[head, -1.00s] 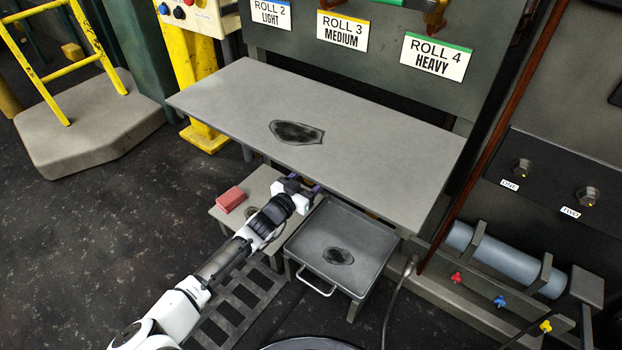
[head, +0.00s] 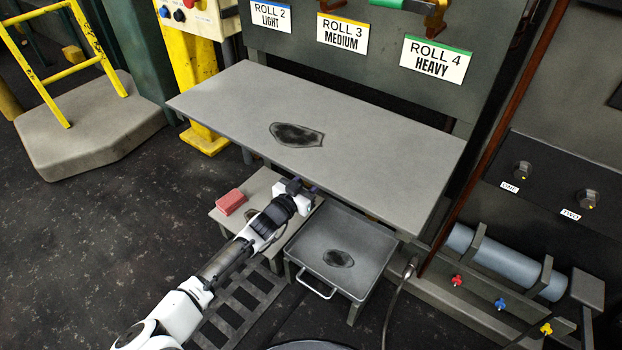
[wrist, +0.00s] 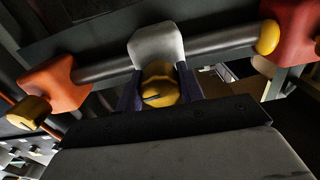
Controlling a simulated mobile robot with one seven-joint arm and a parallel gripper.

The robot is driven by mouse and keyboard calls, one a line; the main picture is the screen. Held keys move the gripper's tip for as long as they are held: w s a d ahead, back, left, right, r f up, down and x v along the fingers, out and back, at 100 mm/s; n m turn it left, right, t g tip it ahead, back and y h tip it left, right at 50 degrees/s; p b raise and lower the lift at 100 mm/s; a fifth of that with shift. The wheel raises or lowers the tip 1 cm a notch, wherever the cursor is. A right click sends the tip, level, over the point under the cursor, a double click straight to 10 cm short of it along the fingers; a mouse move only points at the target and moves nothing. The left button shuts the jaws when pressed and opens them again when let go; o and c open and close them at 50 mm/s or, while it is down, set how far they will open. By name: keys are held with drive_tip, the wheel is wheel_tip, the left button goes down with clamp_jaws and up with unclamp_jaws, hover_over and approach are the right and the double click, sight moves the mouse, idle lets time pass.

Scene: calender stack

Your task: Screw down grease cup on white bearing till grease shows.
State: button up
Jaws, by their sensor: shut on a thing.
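In the wrist view, the white bearing (wrist: 157,42) sits on a grey shaft at the top middle. A brass-yellow grease cup (wrist: 160,84) with a dark slot on its face is against the bearing's near side. The join between them is hidden by the cup. My gripper (wrist: 160,92) is shut on this cup, with one purple finger on each side. In the head view, my gripper (head: 297,188) is low at the front edge of the large grey table. The bearing and cup are hidden there.
In the wrist view, an orange bearing (wrist: 55,84) with its own cup (wrist: 28,112) is left, and a red bearing (wrist: 290,28) with a cup (wrist: 266,38) is right.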

drive_tip(key=m+p, duration=0.1)
drive_tip(key=m, duration=0.6)
drive_tip(key=shift+p, duration=0.3)
drive_tip(key=shift+m, duration=0.3)
drive_tip(key=o, duration=1)
